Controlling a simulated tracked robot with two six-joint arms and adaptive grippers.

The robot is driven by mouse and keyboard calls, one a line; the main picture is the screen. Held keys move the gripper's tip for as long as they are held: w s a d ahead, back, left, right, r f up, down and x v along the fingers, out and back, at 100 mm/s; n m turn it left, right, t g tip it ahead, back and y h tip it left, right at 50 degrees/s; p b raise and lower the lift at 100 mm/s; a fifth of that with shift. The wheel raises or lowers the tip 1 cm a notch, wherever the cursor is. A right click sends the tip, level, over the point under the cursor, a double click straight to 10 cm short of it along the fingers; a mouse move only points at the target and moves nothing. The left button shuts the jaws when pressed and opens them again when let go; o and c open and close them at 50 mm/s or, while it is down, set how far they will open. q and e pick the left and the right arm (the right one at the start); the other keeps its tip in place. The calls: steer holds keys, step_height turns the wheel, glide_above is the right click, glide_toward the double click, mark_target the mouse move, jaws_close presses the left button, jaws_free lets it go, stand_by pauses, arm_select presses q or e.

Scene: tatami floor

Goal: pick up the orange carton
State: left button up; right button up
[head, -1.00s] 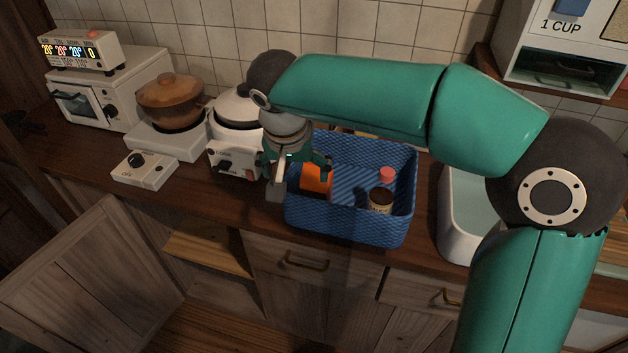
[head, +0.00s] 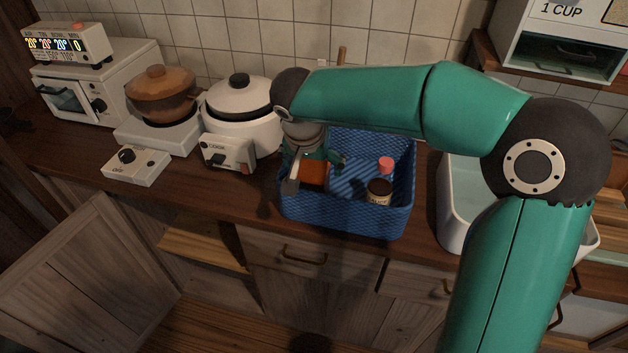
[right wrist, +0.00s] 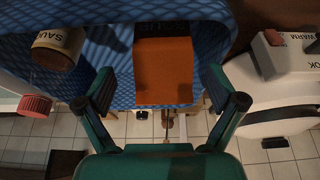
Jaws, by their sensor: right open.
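The orange carton (head: 314,174) stands in the left part of the blue basket (head: 345,221), partly hidden behind my right gripper (head: 313,168). In the right wrist view the carton (right wrist: 163,72) shows as an orange block with a dark, lettered band at one end. My right gripper (right wrist: 160,82) is open, with one finger on each side of the carton. A gap shows between the carton and each finger. My left gripper is not in view.
A brown labelled jar (head: 379,191) and a red-capped bottle (head: 386,165) stand in the basket, right of the carton. A white rice cooker (head: 240,137) is close on the left. A white sink basin (head: 452,215) is on the right.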

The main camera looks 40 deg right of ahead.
steer(key=x, duration=0.5)
steer(key=shift+w+a, duration=0.1)
steer(key=shift+c, duration=0.2)
steer(key=c, duration=1.7)
steer(key=shift+o, duration=0.2)
